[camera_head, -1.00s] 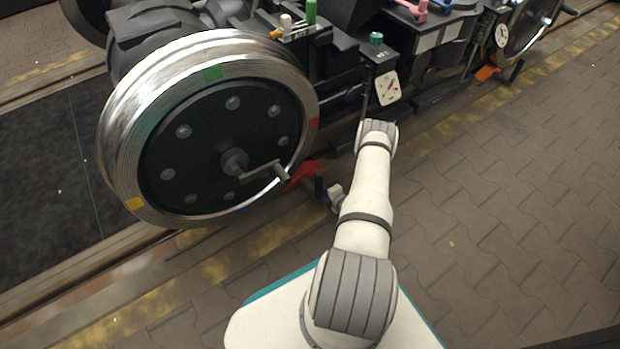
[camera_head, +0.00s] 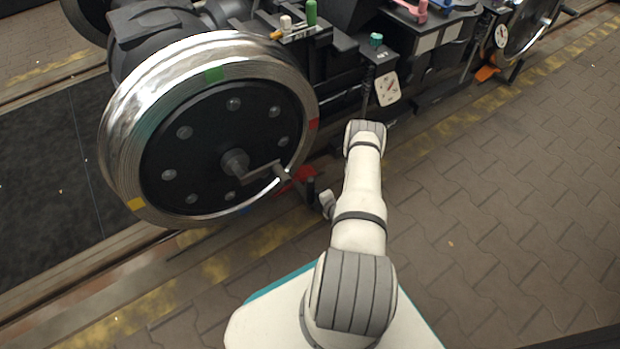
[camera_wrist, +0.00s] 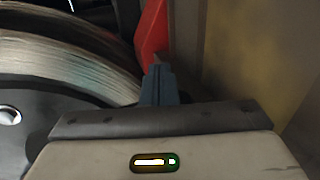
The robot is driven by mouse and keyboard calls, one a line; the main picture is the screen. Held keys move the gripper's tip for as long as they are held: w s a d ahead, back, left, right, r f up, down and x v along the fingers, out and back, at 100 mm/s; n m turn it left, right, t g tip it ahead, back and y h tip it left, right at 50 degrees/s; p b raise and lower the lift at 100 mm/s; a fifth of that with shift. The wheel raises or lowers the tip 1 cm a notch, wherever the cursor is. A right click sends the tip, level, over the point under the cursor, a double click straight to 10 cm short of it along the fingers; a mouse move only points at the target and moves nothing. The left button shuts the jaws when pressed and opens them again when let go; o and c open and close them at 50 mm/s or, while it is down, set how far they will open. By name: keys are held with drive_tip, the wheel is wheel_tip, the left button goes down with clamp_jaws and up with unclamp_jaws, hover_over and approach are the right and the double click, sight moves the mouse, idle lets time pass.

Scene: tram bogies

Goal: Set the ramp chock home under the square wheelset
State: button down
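The large steel wheel (camera_head: 210,130) of the near wheelset fills the left of the head view. A square white sign (camera_head: 388,88) stands beside it. The red ramp chock (camera_head: 303,174) lies low at the wheel's right lower edge, partly hidden by the wheel and crank. My gripper (camera_head: 313,189) is just behind it, low over the rail side. In the wrist view the dark fingers (camera_wrist: 160,86) are close together, shut on the near end of the red chock (camera_wrist: 151,35). The wheel rim (camera_wrist: 75,72) is close to its left. Contact between chock and tread cannot be made out.
A farther wheel (camera_head: 530,25) has an orange chock (camera_head: 487,73) and a round sign (camera_head: 502,36). Paved floor (camera_head: 510,200) to the right is clear.

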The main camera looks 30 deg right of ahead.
drive_tip(key=shift+a, duration=0.8)
idle(0.4)
drive_tip(key=shift+w+d+f+b, duration=0.1)
drive_tip(key=shift+d+b, duration=0.8)
drive_tip(key=shift+d, duration=1)
drive_tip(key=shift+d+b, duration=0.35)
drive_tip(key=shift+d, duration=0.55)
drive_tip(key=p+v, duration=0.1)
drive_tip(key=v, duration=0.1)
drive_tip(key=r+p+v, duration=0.1)
drive_tip(key=v, duration=0.1)
drive_tip(key=p+v, duration=0.2)
drive_tip(key=v, duration=0.1)
drive_tip(key=shift+w+r, duration=0.2)
drive_tip(key=shift+r, duration=0.1)
drive_tip(key=shift+s+r, duration=0.15)
drive_tip(key=shift+s, duration=0.2)
